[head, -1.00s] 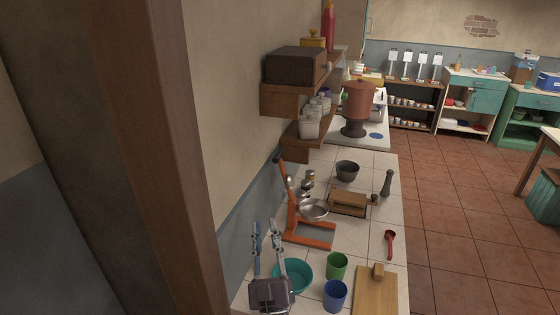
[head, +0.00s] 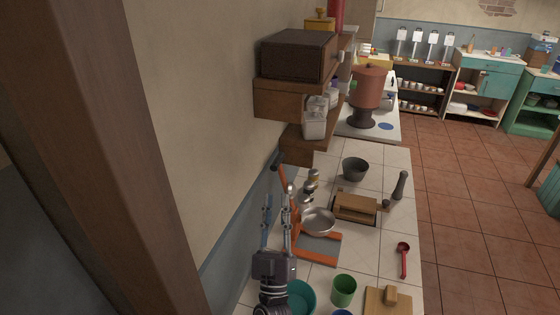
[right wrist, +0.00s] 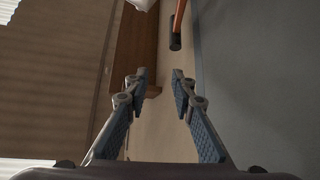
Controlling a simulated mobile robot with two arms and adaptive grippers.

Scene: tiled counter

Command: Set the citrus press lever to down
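The citrus press (head: 318,247) stands on the tiled counter with an orange base and frame and a metal bowl (head: 318,221). Its orange lever (head: 283,178) points up, leaning left toward the wall, with a dark grip (head: 275,161) at its top. The lever and its dark grip (right wrist: 175,38) show beyond the fingertips in the right wrist view. My right gripper (head: 278,198) is in front of the press near the wall, fingers apart and empty. Its open fingers (right wrist: 159,76) also show in the right wrist view, apart from the lever. My left gripper is not in view.
A wooden wall shelf (head: 285,98) with jars hangs beyond the lever. Teal bowl (head: 301,298), green cup (head: 343,290) and cutting board (head: 388,303) sit near the gripper. A wooden box-like press (head: 357,207), dark bowl (head: 355,169) and red scoop (head: 403,260) stand farther along.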

